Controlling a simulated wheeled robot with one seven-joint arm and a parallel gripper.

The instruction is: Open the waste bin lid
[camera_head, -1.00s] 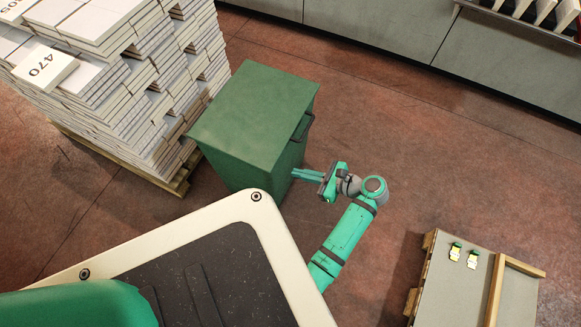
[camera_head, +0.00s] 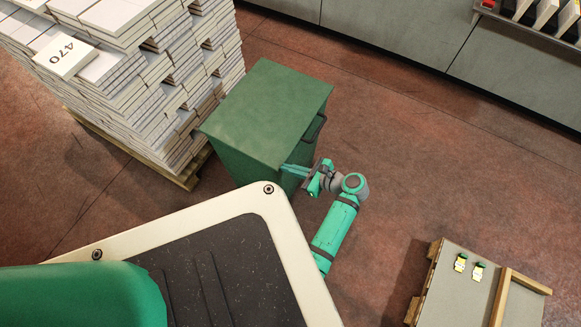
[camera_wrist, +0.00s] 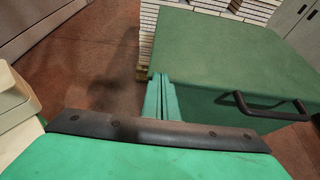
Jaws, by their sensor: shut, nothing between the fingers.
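The green waste bin (camera_head: 262,115) stands on the floor with its flat lid closed. A dark handle (camera_head: 314,128) sits on its right side. In the wrist view the lid (camera_wrist: 235,45) fills the upper right, and the handle (camera_wrist: 270,106) is right of my fingers. My gripper (camera_head: 284,167) is at the bin's near side, close to the lid's near edge and apart from the handle. In the wrist view my gripper (camera_wrist: 161,80) has its two fingers together with nothing between them, their tips at the lid's left corner. I cannot tell whether they touch it.
A pallet stack of pale books or boards (camera_head: 140,80) stands close left of the bin. A low wooden pallet table (camera_head: 475,290) with two small yellow-labelled items is at lower right. Grey cabinets (camera_head: 410,35) line the back. The floor right of the bin is clear.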

